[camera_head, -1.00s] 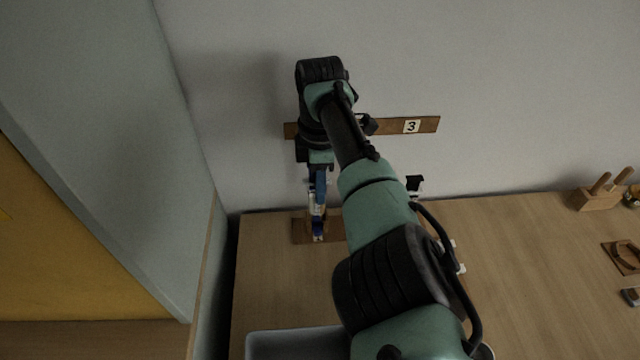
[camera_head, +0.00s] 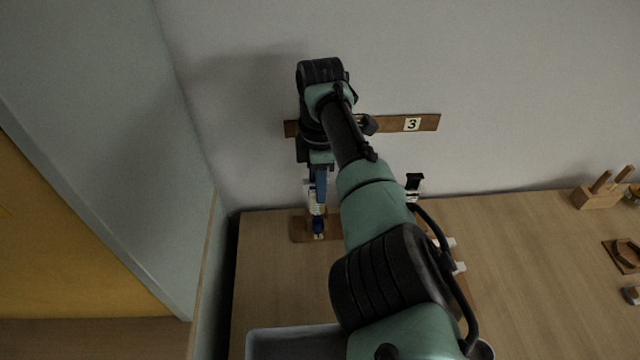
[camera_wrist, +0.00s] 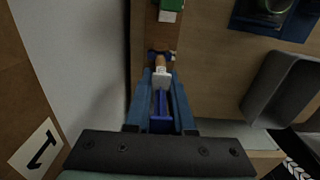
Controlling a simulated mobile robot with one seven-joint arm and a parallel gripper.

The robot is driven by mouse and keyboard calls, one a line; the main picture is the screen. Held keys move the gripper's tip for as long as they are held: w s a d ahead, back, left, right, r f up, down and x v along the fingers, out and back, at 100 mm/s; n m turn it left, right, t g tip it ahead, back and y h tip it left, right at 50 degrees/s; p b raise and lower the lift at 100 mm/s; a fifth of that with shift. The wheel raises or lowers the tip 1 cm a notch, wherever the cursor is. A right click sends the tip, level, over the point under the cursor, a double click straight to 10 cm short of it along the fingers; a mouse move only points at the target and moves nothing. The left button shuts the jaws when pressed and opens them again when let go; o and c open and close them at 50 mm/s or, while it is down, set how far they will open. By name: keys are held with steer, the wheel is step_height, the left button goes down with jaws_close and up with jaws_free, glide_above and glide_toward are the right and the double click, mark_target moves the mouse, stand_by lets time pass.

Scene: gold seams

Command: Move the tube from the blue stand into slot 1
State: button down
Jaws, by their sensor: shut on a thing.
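My gripper (camera_head: 318,190) points down in front of the wall, above a wooden base (camera_head: 299,229) at the table's back left. It is shut on the tube, which is pale and narrow (camera_wrist: 160,76) between the blue fingers in the wrist view. In the head view the tube (camera_head: 313,205) is partly hidden by the fingers. The blue stand (camera_head: 318,227) is right below; I cannot tell whether the tube still touches it.
A wooden rail (camera_head: 390,125) on the wall bears a label 3 (camera_head: 412,124). A green part (camera_wrist: 171,8) sits on the same base. A grey bin (camera_head: 290,333) is at the table's front. A wooden block (camera_head: 597,195) with handles stands far right.

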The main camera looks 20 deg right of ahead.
steer(key=shift+f+b, duration=1.2)
steer(key=shift+f, duration=0.75)
stand_by(1.6)
steer(key=c, duration=0.7)
jaws_free()
steer(key=shift+r, duration=0.1)
steer(key=shift+r+p, duration=5.7)
steer(key=shift+r, duration=0.8)
step_height(320, 180, up, 13)
steer(key=b, duration=0.2)
glide_above(320, 211)
steer(key=shift+w+d, duration=0.1)
steer(key=shift+w, duration=0.25)
